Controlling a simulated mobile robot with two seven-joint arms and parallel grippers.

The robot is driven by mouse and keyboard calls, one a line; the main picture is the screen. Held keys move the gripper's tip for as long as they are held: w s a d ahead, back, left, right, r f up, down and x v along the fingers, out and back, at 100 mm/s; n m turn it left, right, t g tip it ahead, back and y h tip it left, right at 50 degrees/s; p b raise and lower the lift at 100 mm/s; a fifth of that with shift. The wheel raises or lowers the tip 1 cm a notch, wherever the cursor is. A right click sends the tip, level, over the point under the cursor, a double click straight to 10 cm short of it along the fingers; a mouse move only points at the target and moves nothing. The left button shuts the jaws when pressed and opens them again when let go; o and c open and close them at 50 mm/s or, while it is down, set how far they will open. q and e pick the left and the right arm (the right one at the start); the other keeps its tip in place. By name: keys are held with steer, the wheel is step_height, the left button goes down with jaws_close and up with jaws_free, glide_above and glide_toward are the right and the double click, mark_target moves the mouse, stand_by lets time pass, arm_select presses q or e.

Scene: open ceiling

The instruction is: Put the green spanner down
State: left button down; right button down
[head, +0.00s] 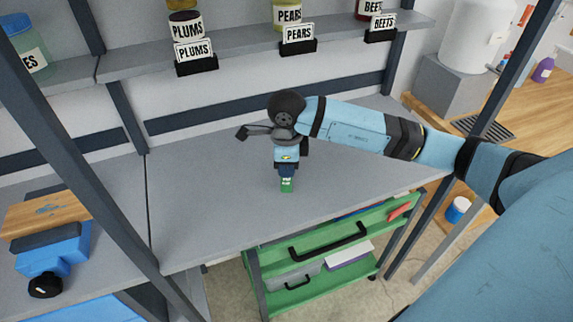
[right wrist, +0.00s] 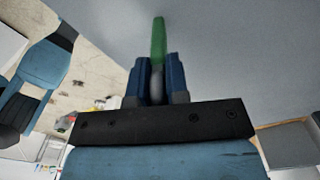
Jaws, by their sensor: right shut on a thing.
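The green spanner (head: 287,184) is in my right gripper (head: 287,172), over the grey shelf surface (head: 220,200) in the middle of the head view. Only its green end shows below the fingers there. In the right wrist view the green spanner (right wrist: 158,42) sticks out between the two blue fingers of my right gripper (right wrist: 157,75), with a grey part between them. The gripper is shut on it. I cannot tell whether the spanner touches the surface. My left gripper is not in view.
Labelled jars of plums (head: 186,26) and pears (head: 288,14) stand on the upper shelf. A green trolley (head: 310,291) stands below the front edge. A blue vice (head: 52,252) is at lower left. Grey uprights flank the shelf, whose surface around the gripper is clear.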

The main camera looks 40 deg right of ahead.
steer(key=shift+f, duration=0.2)
steer(key=c, duration=1.1)
jaws_free()
steer(key=shift+r, duration=0.15)
steer(key=shift+r, duration=0.25)
step_height(320, 180, up, 10)
steer(key=shift+r+b, duration=0.25)
steer(key=shift+b, duration=0.05)
steer(key=shift+r, duration=0.6)
